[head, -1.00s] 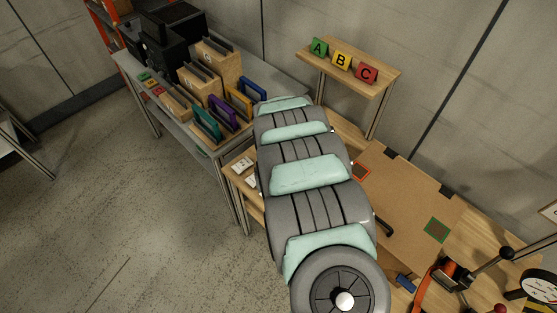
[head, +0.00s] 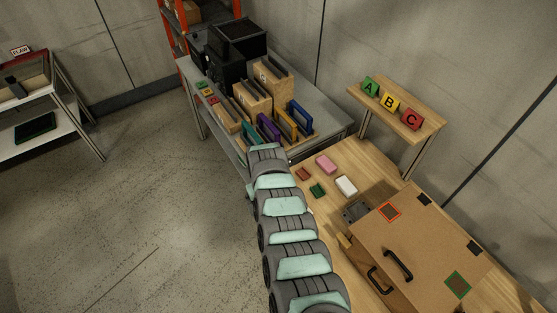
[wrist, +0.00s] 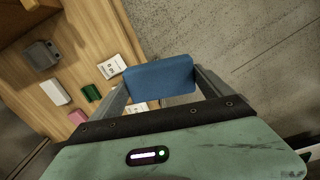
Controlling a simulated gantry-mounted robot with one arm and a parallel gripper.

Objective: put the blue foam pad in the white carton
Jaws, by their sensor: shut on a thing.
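The blue foam pad (wrist: 160,78) is held between the two fingers of my gripper (wrist: 162,84) in the wrist view. The gripper is shut on it, with the grey concrete floor and the edge of the wooden bench below. In the head view my arm hides the gripper and the pad. I cannot make out a white carton in either view.
On the wooden bench lie a white block (head: 346,186), a pink block (head: 326,164), a green block (head: 318,190) and a red one (head: 303,174). A brown box with black handles (head: 430,245) stands right.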

